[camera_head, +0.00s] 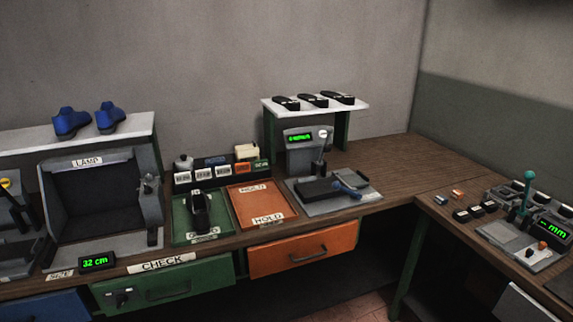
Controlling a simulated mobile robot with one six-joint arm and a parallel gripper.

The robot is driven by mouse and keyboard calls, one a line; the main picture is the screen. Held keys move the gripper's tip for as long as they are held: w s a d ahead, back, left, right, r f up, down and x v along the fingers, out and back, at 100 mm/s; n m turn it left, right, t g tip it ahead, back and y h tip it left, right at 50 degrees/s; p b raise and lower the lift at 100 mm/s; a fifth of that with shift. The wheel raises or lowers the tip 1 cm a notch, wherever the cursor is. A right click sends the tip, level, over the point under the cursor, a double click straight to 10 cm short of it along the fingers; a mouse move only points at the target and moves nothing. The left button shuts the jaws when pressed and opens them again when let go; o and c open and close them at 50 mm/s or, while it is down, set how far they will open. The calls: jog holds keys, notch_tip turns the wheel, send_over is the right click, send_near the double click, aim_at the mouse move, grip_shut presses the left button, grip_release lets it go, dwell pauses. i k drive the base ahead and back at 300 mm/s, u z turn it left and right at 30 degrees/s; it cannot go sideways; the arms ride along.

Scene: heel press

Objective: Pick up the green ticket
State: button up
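A small green ticket (261,164) sits at the right end of a dark rack (222,182) on the wooden bench, beside an orange ticket (243,168). White barcoded cards (202,173) stand in the front of the rack, and a blue ticket (214,161) is behind them. The green ticket's lower part is hidden by the rack. My gripper is not in view.
In front of the rack are a green tray (183,228) holding a black object (199,212) and an orange tray (248,193). A lamp booth (148,212) stands left, a press (299,140) right. The bench's back right is clear.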

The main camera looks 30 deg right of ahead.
aim_at(258, 165)
jog(key=z, duration=0.6)
jog(key=k, duration=0.95)
jog(key=u, duration=0.05)
jog(key=i, duration=0.9)
